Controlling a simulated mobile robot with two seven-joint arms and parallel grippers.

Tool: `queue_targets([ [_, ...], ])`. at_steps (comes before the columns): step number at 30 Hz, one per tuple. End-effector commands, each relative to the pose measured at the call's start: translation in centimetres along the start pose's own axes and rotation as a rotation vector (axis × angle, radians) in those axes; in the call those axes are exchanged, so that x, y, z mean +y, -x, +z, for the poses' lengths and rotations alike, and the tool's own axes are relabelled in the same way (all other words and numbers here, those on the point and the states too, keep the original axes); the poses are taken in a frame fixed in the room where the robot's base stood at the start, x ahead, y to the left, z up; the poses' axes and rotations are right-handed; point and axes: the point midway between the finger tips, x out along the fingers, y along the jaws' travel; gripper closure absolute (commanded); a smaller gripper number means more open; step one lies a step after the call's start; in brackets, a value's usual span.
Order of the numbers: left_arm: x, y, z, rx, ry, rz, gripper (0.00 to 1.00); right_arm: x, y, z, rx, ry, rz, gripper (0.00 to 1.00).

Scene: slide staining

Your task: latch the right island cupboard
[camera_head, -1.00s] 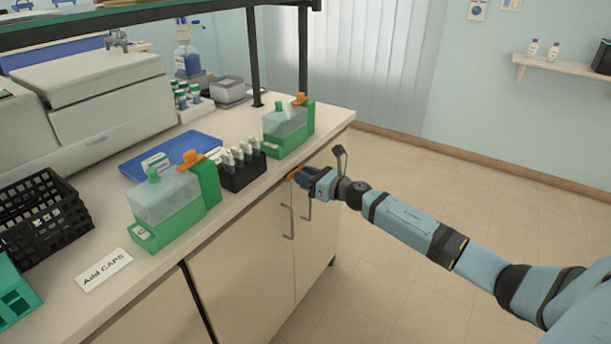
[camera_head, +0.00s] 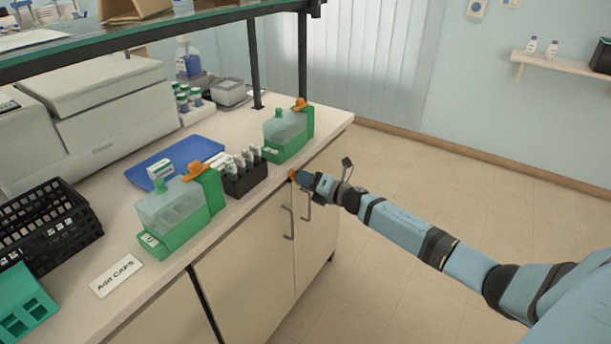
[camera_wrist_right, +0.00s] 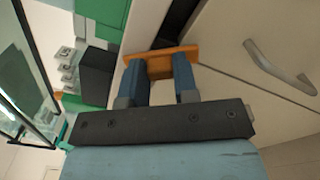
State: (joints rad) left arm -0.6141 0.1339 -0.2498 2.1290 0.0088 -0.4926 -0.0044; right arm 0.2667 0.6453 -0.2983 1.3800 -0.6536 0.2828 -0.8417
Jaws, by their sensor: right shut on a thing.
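The right island cupboard shows two closed-looking cream doors (camera_head: 262,250) with grey bar handles (camera_head: 288,225) at the front of the counter. An orange latch piece (camera_head: 293,174) sits at the top of these doors, just under the counter edge. My right gripper (camera_head: 298,176) is shut on it. In the right wrist view the orange latch (camera_wrist_right: 161,65) lies crosswise between the two blue fingers of my right gripper (camera_wrist_right: 160,72). A door handle (camera_wrist_right: 280,68) shows to its right. Whether the latch is fully across both doors, I cannot tell. My left gripper is not in view.
Green-based boxes (camera_head: 180,222) with orange clips, a black rack of vials (camera_head: 243,182) and a blue tray (camera_head: 205,148) stand on the counter (camera_head: 150,262). A black crate (camera_head: 45,225) is at the left. The floor (camera_head: 440,180) to the right is clear.

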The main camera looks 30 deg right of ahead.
Motion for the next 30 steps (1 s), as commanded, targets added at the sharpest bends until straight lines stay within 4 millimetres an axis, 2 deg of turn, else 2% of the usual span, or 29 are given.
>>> queue_targets([
  [3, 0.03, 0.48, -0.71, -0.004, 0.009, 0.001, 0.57, 0.18, 0.02, 0.02, 0.003, -0.111, -0.001, 0.96],
  [15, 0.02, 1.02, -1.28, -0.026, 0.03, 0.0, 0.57, -0.01, 0.03, -0.06, 0.002, -0.44, -0.001, 0.96],
  [30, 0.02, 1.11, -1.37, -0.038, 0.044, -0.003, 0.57, -0.25, 0.03, -0.24, 0.002, -0.611, -0.002, 0.96],
])
